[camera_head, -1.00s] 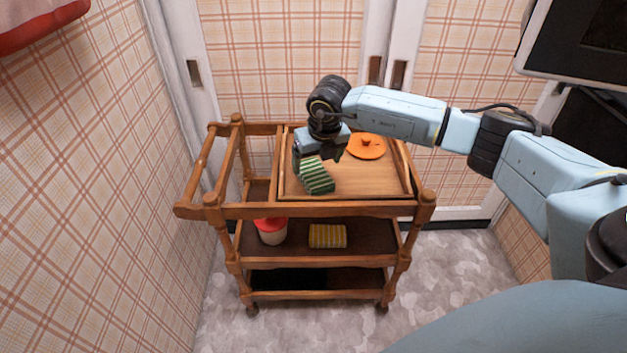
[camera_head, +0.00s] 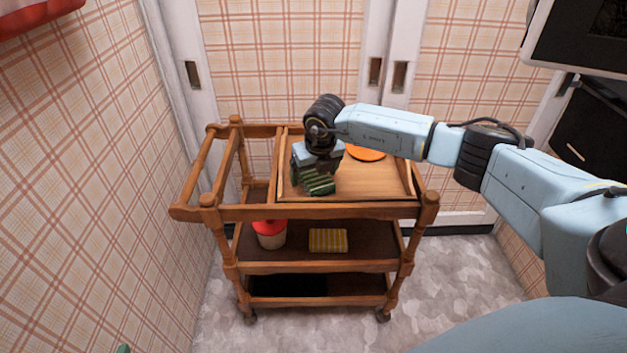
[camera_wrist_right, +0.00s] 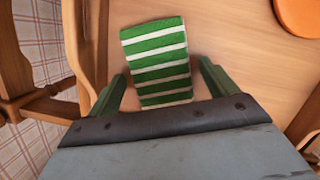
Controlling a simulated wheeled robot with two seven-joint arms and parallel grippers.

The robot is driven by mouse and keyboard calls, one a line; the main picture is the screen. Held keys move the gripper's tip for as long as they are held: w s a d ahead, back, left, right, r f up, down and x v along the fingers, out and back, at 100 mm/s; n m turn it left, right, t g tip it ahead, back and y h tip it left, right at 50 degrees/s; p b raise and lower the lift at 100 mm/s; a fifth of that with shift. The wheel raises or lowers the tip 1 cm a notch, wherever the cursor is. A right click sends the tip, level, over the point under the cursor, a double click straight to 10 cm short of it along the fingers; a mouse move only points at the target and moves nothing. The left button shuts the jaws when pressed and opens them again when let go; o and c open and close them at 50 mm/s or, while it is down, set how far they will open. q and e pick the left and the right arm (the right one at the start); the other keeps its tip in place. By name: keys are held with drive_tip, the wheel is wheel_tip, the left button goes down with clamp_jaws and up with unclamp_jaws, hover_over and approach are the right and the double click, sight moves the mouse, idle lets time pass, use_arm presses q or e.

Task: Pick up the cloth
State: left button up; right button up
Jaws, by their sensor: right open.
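The green and white striped cloth (camera_head: 319,185) lies folded on the wooden tray top of the cart. It also shows in the right wrist view (camera_wrist_right: 156,58). My right gripper (camera_head: 313,183) is low over the tray, above the cloth. In the right wrist view its two green fingers (camera_wrist_right: 160,88) are apart, one on each side of the cloth's near part. The gripper body hides the cloth's near end, and I cannot tell whether the fingers touch it. My left gripper is not in view.
An orange round lid (camera_head: 366,153) lies behind the gripper on the tray (camera_head: 375,185). The wooden cart (camera_head: 320,211) has raised rails. Its middle shelf holds a red-topped container (camera_head: 270,234) and a yellow striped cloth (camera_head: 328,240). A plaid wall stands close on the left.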

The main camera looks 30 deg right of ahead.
sight(314, 175)
drive_tip(key=c, duration=1.2)
drive_tip(key=shift+o, duration=0.2)
drive_tip(key=shift+r, duration=0.4)
use_arm(q)
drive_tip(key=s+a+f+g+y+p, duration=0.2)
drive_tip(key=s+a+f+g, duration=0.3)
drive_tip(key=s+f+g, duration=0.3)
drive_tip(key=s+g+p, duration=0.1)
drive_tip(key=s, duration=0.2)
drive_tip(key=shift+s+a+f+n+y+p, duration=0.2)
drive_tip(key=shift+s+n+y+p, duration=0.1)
drive_tip(key=shift+p, duration=0.1)
use_arm(e)
wheel_tip(314, 175, up, 9)
